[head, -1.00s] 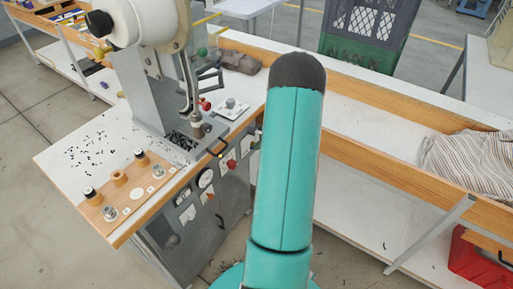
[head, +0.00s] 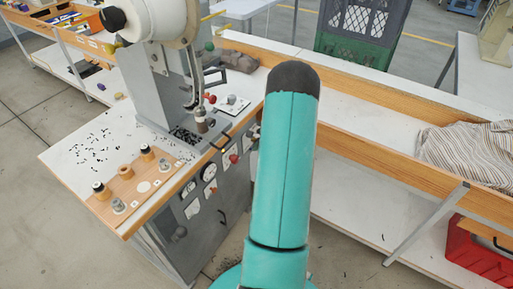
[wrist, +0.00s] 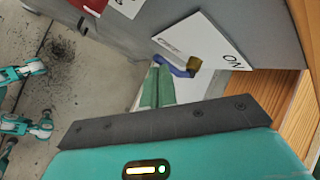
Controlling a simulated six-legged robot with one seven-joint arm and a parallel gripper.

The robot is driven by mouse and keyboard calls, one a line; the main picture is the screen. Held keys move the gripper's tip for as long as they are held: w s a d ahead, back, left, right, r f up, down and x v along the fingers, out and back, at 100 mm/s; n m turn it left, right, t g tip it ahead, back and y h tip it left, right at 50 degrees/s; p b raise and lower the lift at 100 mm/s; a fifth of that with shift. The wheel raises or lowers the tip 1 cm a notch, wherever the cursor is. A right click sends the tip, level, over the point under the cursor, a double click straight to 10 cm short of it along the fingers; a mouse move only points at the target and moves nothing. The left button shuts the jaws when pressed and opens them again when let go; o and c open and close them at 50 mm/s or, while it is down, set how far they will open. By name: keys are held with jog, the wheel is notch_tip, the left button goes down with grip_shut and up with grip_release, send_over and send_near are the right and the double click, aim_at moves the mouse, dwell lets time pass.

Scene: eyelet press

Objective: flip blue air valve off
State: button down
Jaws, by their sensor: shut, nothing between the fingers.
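The blue air valve's lever (wrist: 173,66) shows in the wrist view, with a brass-coloured body (wrist: 195,62) beside it. It sits in front of a white plate (wrist: 222,50) reading "ON" at its right end; the lettering at its left end is too small to read surely. My gripper (wrist: 158,70) has its narrow green fingers together, with nothing between them. Their tips are at the lever's left end in the picture; I cannot tell whether they touch it. In the head view I cannot make out the valve or my gripper.
The grey eyelet press (head: 150,85) stands on a white-topped bench (head: 75,170) with dials and red knobs on its front. A long wood-edged table (head: 385,150) lies to the right, with striped cloth (head: 465,155) and a red crate (head: 478,255) below. Floor shows left of the bench.

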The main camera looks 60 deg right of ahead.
jog(key=shift+d, duration=0.1)
jog(key=shift+d+f, duration=0.2)
jog(key=shift+d, duration=0.5)
